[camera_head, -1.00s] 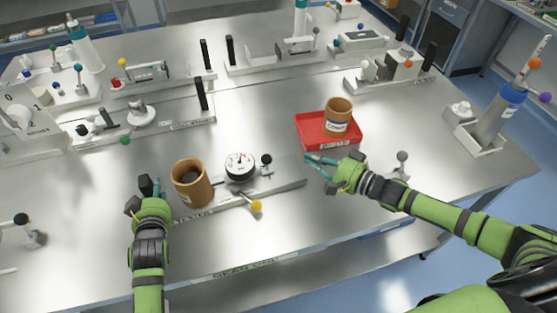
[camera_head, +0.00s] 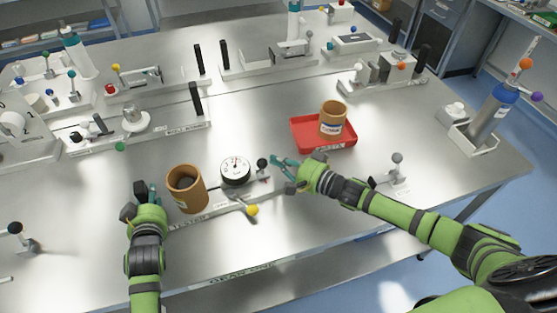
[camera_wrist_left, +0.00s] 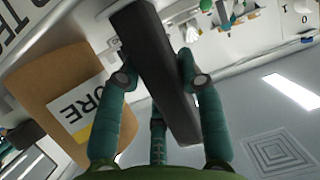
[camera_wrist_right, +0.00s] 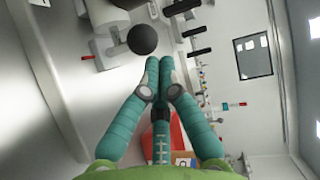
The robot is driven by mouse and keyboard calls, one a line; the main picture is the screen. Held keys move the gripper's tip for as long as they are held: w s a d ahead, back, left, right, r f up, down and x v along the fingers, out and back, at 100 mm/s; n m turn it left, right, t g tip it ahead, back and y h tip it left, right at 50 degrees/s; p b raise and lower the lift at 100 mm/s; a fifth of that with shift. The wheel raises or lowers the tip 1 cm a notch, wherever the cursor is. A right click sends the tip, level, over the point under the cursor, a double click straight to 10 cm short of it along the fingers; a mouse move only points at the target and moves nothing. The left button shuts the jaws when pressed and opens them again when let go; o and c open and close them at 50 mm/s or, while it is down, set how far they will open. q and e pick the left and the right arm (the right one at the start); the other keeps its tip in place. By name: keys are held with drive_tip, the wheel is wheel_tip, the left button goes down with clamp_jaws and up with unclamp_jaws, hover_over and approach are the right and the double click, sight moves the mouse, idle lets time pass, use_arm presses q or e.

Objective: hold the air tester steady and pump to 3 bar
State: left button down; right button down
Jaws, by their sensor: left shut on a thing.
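The air tester (camera_head: 222,207) is a grey base plate on the bench with a brown cylinder (camera_head: 187,190) labelled at its side, a round white gauge (camera_head: 236,170) and a yellow-knobbed lever (camera_head: 252,210). A black ball knob (camera_head: 262,162) stands at its right end. My left gripper (camera_head: 147,190) is shut on a black upright handle (camera_wrist_left: 152,65) left of the cylinder. The gauge's reading is too small to tell.
A red tray (camera_head: 340,147) holding another brown cylinder (camera_head: 333,118) stands behind my right gripper. A small fixture with a grey ball knob (camera_head: 397,158) is to the right. Other fixtures line the back.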

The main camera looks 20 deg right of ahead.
drive_tip(key=shift+a, duration=0.65)
drive_tip(key=d, duration=0.3)
drive_tip(key=s+d, duration=0.1)
drive_tip(key=shift+d+r, duration=0.35)
drive_tip(key=shift+r, duration=0.05)
drive_tip(key=v, duration=0.9)
drive_tip(key=shift+s, duration=0.25)
